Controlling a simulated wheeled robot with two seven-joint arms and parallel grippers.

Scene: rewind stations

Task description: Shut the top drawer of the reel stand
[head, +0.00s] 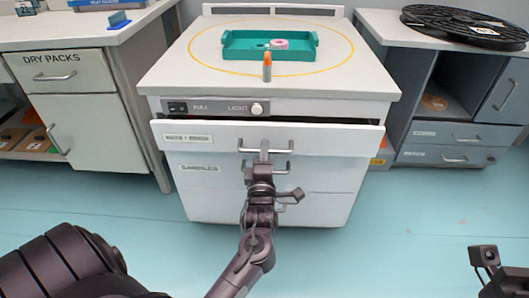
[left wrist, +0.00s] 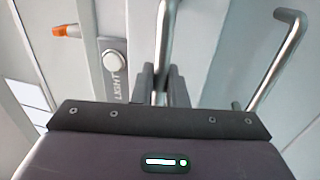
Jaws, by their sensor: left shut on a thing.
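The reel stand (head: 375,175) is the white cabinet in the middle of the head view. Its top drawer (head: 340,140) stands out a little, with a dark gap above its front. My left gripper (head: 265,153) is at the top drawer's bar handle (head: 286,150). In the left wrist view the two dark fingers (left wrist: 160,85) are closed around the metal handle (left wrist: 163,40). The lower drawer's handle (left wrist: 275,60) shows to the right there.
On the stand's top are a teal tray (head: 240,54) with a pink ring and an orange-capped marker (head: 267,68). A light knob (head: 257,108) is above the drawer. Cabinets stand on both sides; a black reel (head: 465,25) lies on the right one. The floor in front is clear.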

